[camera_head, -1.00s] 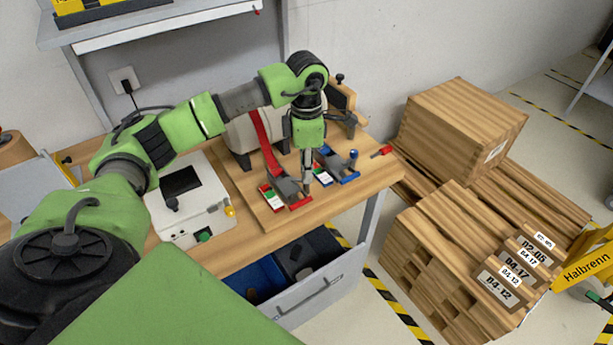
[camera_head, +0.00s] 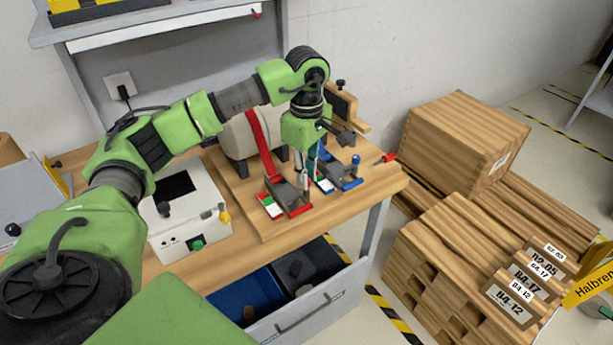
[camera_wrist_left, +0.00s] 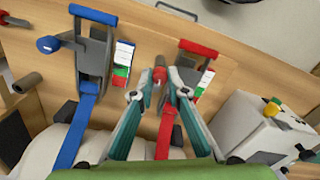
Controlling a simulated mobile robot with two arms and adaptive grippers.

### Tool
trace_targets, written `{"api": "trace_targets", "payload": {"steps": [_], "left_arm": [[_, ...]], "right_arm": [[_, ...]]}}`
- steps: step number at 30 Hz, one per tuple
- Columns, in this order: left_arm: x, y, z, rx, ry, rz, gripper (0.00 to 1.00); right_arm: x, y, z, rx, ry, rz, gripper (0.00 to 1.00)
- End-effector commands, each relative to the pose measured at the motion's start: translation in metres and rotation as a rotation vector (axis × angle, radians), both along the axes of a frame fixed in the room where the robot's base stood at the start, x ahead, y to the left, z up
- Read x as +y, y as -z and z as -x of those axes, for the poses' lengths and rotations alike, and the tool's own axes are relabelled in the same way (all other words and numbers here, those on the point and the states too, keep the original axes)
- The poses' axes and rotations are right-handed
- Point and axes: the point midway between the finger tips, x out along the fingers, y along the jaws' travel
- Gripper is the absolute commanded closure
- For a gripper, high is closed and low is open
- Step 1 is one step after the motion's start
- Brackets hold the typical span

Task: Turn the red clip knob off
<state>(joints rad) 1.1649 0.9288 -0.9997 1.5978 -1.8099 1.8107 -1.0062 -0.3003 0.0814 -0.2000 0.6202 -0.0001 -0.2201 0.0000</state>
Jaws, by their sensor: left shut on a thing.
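The red clip (camera_head: 298,212), with a red frame, grey lever and red strap, lies on the wooden board, and it also shows in the wrist view (camera_wrist_left: 200,47). Its red knob (camera_wrist_left: 159,75) sticks out at the clip's side in the wrist view. My left gripper (camera_wrist_left: 160,92) is shut on the red knob, one finger on each side of it. In the head view my left gripper (camera_head: 305,186) points down at the red clip's right side, and the fingers hide the knob there. My right gripper is not in view.
A blue clip (camera_head: 351,186) with a blue knob (camera_head: 356,160) stands close to the right. A white box (camera_head: 190,230) with a yellow knob is to the left. An open drawer (camera_head: 310,305) holds bins below the bench. Wooden crates (camera_head: 460,140) stand on the right.

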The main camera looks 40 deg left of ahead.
Motion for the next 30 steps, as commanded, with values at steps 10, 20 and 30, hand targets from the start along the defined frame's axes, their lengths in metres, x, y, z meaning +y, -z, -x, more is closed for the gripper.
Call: {"api": "trace_targets", "payload": {"steps": [10,20,30], "left_arm": [[-0.0002,-0.0019,-0.0011,-0.005,0.026,0.002,1.00],[-0.0001,-0.0016,-0.0010,-0.004,0.024,0.002,0.69],[-0.0001,-0.0035,-0.0007,-0.003,0.024,0.001,0.69]], "right_arm": [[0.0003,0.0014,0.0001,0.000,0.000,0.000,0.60],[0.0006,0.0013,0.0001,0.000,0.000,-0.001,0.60],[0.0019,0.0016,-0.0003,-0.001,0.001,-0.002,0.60]]}}
